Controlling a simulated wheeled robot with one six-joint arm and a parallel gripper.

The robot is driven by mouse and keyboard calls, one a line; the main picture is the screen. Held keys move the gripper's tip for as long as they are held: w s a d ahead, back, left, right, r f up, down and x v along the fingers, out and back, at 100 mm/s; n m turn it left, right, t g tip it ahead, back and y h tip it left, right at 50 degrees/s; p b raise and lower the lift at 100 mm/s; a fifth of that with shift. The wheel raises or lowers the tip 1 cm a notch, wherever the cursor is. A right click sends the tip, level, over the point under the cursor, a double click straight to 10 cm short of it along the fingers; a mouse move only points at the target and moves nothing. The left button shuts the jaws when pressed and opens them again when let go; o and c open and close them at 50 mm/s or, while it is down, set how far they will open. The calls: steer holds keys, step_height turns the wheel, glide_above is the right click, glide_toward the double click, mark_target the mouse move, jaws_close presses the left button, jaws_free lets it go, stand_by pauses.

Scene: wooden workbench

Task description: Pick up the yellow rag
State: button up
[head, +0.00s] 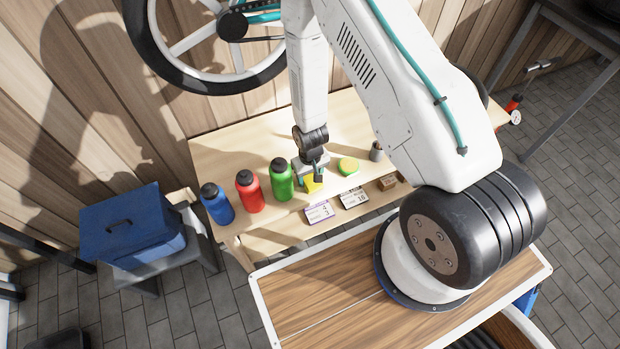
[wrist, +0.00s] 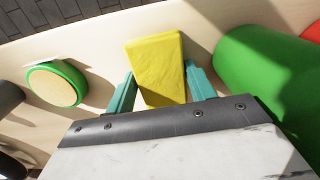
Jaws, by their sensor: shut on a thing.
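The yellow rag (wrist: 156,62) sits between the two teal fingers of my gripper (wrist: 160,92) in the wrist view. The fingers are shut on its sides. In the head view the rag (head: 313,184) shows as a small yellow patch under my gripper (head: 318,176), just right of the green bottle (head: 281,180). My gripper hides part of the rag there. I cannot tell whether the rag touches the bench top or is slightly above it.
A red bottle (head: 250,192) and a blue bottle (head: 216,204) stand left of the green one. A round green-and-yellow thing (head: 348,166) and a grey cup (head: 377,151) are to the right. Cards (head: 320,212) line the front edge of the wooden bench (head: 235,150).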

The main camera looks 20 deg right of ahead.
mark_target(311, 177)
steer(key=shift+r, duration=0.85)
steer(key=shift+s+r, duration=0.15)
steer(key=shift+r, duration=0.35)
steer(key=shift+s+r, duration=0.15)
steer(key=shift+r, duration=0.35)
steer(key=s+d+r, duration=0.1)
steer(key=s+d, duration=0.1)
steer(key=s, duration=1.3)
steer(key=shift+s+r, duration=0.15)
steer(key=shift+o, duration=0.5)
steer(key=shift+d, duration=0.1)
